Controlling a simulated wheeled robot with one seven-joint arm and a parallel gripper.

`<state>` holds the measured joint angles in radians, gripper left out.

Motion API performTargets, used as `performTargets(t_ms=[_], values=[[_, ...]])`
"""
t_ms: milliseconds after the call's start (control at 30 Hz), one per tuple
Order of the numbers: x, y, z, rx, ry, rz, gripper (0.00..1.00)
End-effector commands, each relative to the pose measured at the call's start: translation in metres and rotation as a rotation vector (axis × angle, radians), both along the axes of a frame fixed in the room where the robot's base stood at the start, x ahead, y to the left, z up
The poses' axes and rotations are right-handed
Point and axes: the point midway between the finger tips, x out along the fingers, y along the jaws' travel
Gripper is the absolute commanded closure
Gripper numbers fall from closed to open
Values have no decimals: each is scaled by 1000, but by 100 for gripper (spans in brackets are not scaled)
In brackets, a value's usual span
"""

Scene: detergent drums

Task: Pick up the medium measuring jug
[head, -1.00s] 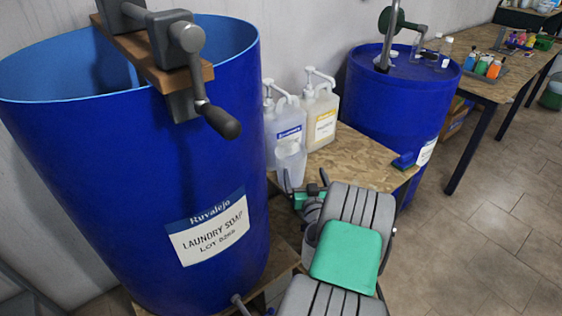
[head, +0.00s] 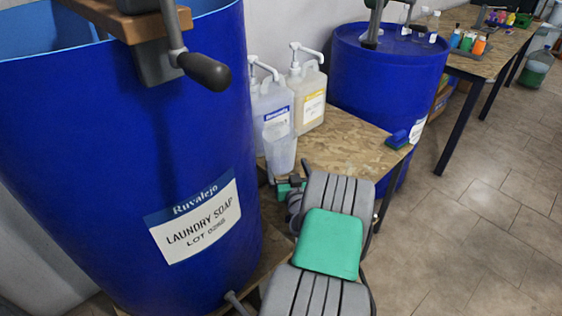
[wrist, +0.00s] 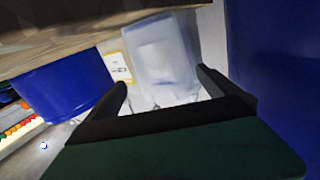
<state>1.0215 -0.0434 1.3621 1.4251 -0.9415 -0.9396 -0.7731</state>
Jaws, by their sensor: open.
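A translucent, pale measuring jug (head: 281,152) stands at the near left edge of the wooden bench, in front of the white pump bottle. It is the only measuring jug I can make out. In the wrist view the jug (wrist: 163,52) appears upside down, just beyond and between my fingertips. My gripper (wrist: 161,82) is open and empty, with dark fingers and a green body. In the head view my gripper (head: 290,180) is just in front of and below the jug, partly hidden by my arm. Whether a finger touches the jug I cannot tell.
A big blue laundry soap drum (head: 190,130) stands close on the left, with a crank handle (head: 205,72). Two pump bottles (head: 309,100) stand behind the jug. A blue block (head: 397,139) lies on the bench (head: 345,150).

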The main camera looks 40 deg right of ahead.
Motion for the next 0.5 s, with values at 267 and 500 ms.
performTargets(t_ms=[267, 500], values=[[7, -3, -30, -2, 1, 2, 0], [38, -19, -27, -2, 1, 4, 0]])
